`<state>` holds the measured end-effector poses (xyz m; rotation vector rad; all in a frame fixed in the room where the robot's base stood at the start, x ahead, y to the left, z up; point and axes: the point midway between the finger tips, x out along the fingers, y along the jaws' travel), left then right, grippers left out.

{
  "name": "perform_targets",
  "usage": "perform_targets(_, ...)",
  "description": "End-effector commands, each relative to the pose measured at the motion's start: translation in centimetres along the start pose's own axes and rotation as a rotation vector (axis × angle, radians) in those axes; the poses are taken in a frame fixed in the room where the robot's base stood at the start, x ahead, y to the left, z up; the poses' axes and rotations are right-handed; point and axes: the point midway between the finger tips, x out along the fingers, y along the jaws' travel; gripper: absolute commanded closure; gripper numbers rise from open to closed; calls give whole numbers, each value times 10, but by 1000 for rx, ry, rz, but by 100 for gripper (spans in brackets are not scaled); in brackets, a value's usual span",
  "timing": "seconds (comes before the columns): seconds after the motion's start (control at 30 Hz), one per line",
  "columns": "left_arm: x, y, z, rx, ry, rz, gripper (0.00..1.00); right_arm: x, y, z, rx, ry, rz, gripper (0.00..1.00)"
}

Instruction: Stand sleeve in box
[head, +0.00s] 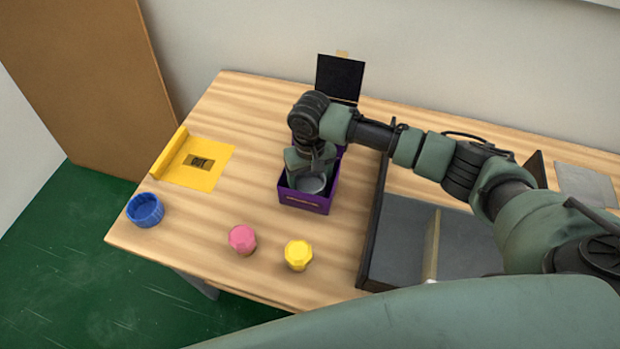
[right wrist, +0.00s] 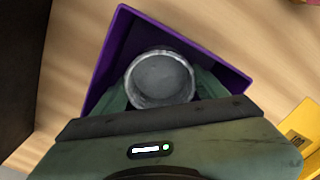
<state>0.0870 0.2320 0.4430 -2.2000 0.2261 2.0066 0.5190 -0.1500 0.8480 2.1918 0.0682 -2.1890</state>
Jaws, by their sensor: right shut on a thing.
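The purple box (head: 303,203) stands open on the table, and its wall also shows in the right wrist view (right wrist: 111,52). The sleeve, a grey round cylinder (head: 309,184), is upright inside the box outline, and its round end faces the camera in the right wrist view (right wrist: 161,79). My right gripper (head: 311,174) reaches down into the box and is shut on the sleeve. Its fingers lie on both sides of the sleeve in the right wrist view. Whether the sleeve's lower end touches the box floor is hidden. My left gripper is not in view.
A yellow tray (head: 215,151) with a dark label lies left of the box. A blue ring-shaped cup (head: 145,210), a pink cap (head: 242,239) and a yellow cap (head: 298,255) stand along the front. A dark divided tray (head: 404,262) is at the right. A black panel (head: 340,77) stands behind.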

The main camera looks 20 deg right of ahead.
Motion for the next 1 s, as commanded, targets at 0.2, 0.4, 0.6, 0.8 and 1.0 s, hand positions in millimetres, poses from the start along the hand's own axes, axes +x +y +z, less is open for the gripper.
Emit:
perform_targets(0.2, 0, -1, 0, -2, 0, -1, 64, 1, 0, 0, 0, -1, 0, 65)
perform_targets(0.4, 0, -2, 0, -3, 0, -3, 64, 3, 0, 0, 0, 0, 0, 18)
perform_targets(0.6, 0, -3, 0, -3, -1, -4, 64, 2, 0, 0, 0, 0, 0, 18)
perform_targets(0.8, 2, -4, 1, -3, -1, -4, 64, -17, 0, -1, 0, 2, -1, 18)
perform_targets(1.0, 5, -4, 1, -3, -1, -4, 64, -60, 0, -1, -1, 4, -2, 18)
